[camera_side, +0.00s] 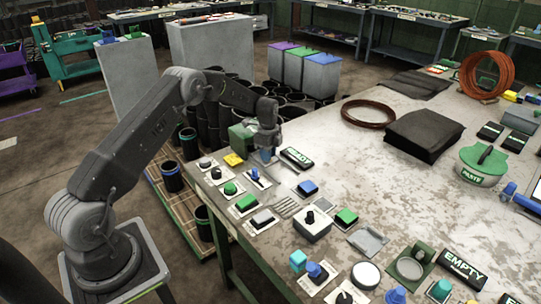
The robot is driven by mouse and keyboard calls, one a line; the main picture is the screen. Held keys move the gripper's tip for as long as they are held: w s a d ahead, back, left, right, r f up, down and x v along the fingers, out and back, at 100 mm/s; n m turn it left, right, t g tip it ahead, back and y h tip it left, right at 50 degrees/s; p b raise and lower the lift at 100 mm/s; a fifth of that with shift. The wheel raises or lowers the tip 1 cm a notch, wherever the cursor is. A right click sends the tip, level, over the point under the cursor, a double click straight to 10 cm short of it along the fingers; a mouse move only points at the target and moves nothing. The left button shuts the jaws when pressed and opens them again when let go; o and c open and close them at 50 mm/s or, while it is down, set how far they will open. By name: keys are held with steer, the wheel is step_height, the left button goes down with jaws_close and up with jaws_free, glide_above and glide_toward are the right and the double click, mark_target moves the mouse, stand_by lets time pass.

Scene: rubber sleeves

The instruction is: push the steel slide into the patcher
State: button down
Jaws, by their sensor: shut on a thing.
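A green boxy device, which looks like the patcher (240,138), stands at the table's far left corner. My gripper (266,153) points down just right of it, low over the table. It is shut on a small piece, apparently the steel slide. The jaws and the small size hide most of the slide, and a bit of blue shows at the fingertips. I cannot tell how far the slide sits in the patcher.
Several buttons and knobs on plates line the table's near left edge. A black folded cloth (424,135) and a brown coil (368,113) lie farther right.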

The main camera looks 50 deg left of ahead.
steer(key=c, duration=1.3)
jaws_free()
steer(key=shift+a, duration=0.4)
steer(key=o, duration=0.3)
steer(key=shift+d, duration=0.15)
step_height(320, 180, up, 14)
steer(key=s+d+r+n+t, duration=0.3)
steer(key=s+d+r+n, duration=0.4)
steer(key=s+d+r, duration=0.9)
steer(key=s+d+f+n+t, duration=0.1)
steer(key=s+d+n, duration=0.2)
steer(key=s, duration=0.6)
steer(key=s+d+f+n+t, duration=0.1)
steer(key=s+d+n, duration=0.2)
steer(key=s, duration=0.6)
steer(key=shift+d+n+t, duration=0.3)
steer(key=shift+d, duration=0.15)
